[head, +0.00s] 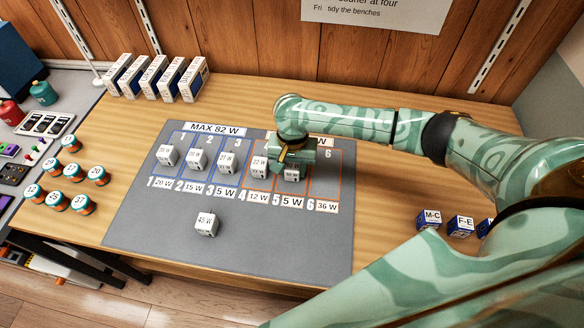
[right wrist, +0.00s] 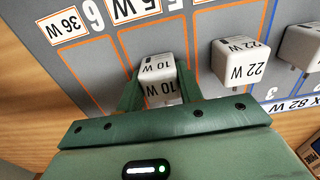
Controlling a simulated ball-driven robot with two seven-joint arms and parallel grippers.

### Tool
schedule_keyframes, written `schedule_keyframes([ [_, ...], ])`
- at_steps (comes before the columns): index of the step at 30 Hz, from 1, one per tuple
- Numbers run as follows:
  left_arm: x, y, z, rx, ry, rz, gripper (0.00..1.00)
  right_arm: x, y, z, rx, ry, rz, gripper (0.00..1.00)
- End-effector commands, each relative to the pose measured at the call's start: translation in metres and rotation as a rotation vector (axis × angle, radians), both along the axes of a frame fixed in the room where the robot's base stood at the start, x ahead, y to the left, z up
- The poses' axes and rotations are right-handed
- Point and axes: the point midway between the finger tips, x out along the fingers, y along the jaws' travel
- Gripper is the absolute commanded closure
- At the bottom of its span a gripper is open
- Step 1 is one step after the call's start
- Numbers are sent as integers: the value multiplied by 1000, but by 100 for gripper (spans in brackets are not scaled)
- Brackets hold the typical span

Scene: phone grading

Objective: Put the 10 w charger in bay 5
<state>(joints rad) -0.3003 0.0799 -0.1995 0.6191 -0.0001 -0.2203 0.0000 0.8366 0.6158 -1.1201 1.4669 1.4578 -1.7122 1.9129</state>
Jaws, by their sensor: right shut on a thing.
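The 10 W charger (head: 291,175) is a small white block marked "10 W". My right gripper (head: 292,169) is shut on it from above, over bay 5. In the right wrist view the 10 W charger (right wrist: 157,68) sits between the two green fingers of my gripper (right wrist: 160,88). Bay 5 (right wrist: 155,38) is an orange-outlined strip with a "5 W" label, and the charger is within its side lines. Whether the charger's underside touches the mat I cannot tell. My left gripper is not in view.
Bay 4 holds a 22 W charger (right wrist: 238,60); bay 6 (head: 328,178) looks empty. White chargers stand in bays 1, 2 and 3 (head: 227,162). A 45 W charger (head: 206,224) stands on the grey mat (head: 160,235) in front. Blue-and-white blocks (head: 460,226) stand at the right.

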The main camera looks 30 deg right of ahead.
Motion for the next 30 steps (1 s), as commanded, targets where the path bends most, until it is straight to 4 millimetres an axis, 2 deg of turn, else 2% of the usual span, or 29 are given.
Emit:
schedule_keyframes([
  [5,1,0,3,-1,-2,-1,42,0,0,-1,-1,0,0,88],
  [6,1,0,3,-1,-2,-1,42,0,0,-1,-1,0,0,58],
  [8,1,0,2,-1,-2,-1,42,0,0,-1,-1,-1,0,42],
  [18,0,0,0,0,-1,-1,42,0,0,1,0,-1,1,42],
  [22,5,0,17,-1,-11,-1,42,1,0,26,0,-5,-1,42],
  [30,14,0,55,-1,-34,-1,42,1,0,92,0,-5,0,42],
])
